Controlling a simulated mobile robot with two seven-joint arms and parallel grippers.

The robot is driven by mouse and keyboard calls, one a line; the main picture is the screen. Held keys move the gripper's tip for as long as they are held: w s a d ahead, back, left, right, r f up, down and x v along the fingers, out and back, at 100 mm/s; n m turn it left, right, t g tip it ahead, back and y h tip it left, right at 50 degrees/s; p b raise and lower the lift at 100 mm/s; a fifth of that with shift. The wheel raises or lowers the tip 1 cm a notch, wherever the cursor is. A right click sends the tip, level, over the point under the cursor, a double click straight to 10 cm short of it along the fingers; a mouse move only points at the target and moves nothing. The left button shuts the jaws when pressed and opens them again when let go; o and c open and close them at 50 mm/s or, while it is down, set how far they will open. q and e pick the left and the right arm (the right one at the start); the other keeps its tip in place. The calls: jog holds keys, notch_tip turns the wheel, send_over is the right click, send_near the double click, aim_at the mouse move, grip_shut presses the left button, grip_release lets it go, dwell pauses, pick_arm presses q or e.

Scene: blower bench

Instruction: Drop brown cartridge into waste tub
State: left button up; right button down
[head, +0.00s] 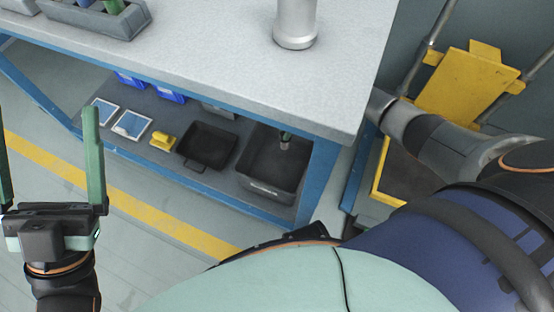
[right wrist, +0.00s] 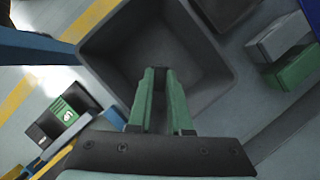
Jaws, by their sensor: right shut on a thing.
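The waste tub is a dark grey open bin (head: 272,165) on the lower shelf under the bench, at its right end. It fills the upper middle of the right wrist view (right wrist: 110,45). My right gripper (head: 286,134) reaches under the bench top, over the tub's opening. In the right wrist view its green fingers (right wrist: 160,78) are close together and point into the tub. It is shut on a small brownish piece (head: 284,146), the brown cartridge, mostly hidden by the fingers. My left gripper (head: 48,155) is open and empty at the far left, away from the shelf.
A black tray (head: 207,146), a yellow item (head: 162,142) and flat white-and-blue trays (head: 131,124) lie left of the tub. The bench top (head: 220,45) overhangs the shelf and carries a pale cylinder (head: 295,22) and a grey rack (head: 100,22). A blue bench leg (head: 317,182) stands close right.

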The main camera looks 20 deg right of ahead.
notch_tip(320, 180, down, 4)
jog(key=b, duration=0.3)
jog(key=shift+b, duration=0.4)
pick_arm(q)
jog(key=f, duration=0.5)
jog(key=shift+w+d+f, duration=0.15)
jog(key=shift+d, duration=0.15)
pick_arm(e)
jog(key=shift+r, duration=0.1)
jog(key=c, duration=0.8)
grip_release()
jog(key=shift+o, duration=0.2)
pick_arm(q)
notch_tip(320, 180, up, 8)
jog(key=p, duration=0.7)
jog(key=shift+s+a, duration=0.2)
jog(key=shift+a, duration=0.2)
pick_arm(e)
jog(key=v, duration=1.2)
jog(key=shift+r, duration=0.25)
pick_arm(q)
jog(key=shift+a, duration=0.1)
pick_arm(e)
jog(key=shift+d, duration=0.1)
